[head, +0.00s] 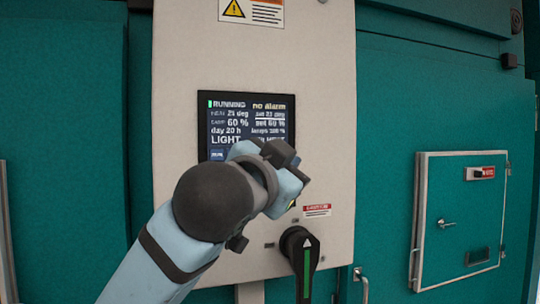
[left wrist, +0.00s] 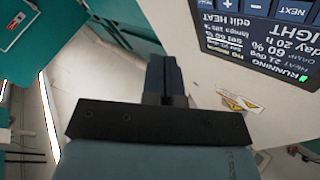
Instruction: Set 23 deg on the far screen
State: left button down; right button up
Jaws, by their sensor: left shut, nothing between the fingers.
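The screen (head: 232,105) is a dark panel on a pale cabinet front. It reads RUNNING, "no alarm", humidity near 60 %, day 20 h and LIGHT; the set temperature is too small to read surely. The screen also shows upside down in the left wrist view (left wrist: 258,45), with "edit HEAT" and plus, minus and NEXT buttons on its edge. My left gripper (head: 290,160) is in front of the screen's lower right part and hides its button row. Its fingers (left wrist: 166,75) are shut and empty, apart from the screen in the wrist view. My right gripper is not in view.
A black rotary handle (head: 300,250) with a green stripe sits below the screen, beside a red-and-white label (head: 317,210). A warning label (head: 250,12) is above. A small teal door (head: 460,215) with a latch is to the right on the teal wall.

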pick_arm(q)
jog(key=shift+s+d+r, duration=0.1)
jog(key=shift+s+r, duration=0.15)
jog(key=shift+r, duration=0.2)
jog(key=shift+s+d+r, duration=0.1)
jog(key=shift+s+r, duration=0.1)
jog(key=shift+r, duration=0.2)
jog(key=shift+a, duration=0.1)
jog(key=w+a, duration=0.2)
jog(key=w, duration=0.6)
jog(key=shift+w+a+p, duration=0.2)
jog(key=shift+a+p, duration=0.1)
jog(key=shift+a, duration=0.05)
dwell(0.4)
jog(key=shift+w, duration=0.1)
dwell(1.0)
jog(key=shift+w+a, duration=0.15)
jog(key=shift+w, duration=0.15)
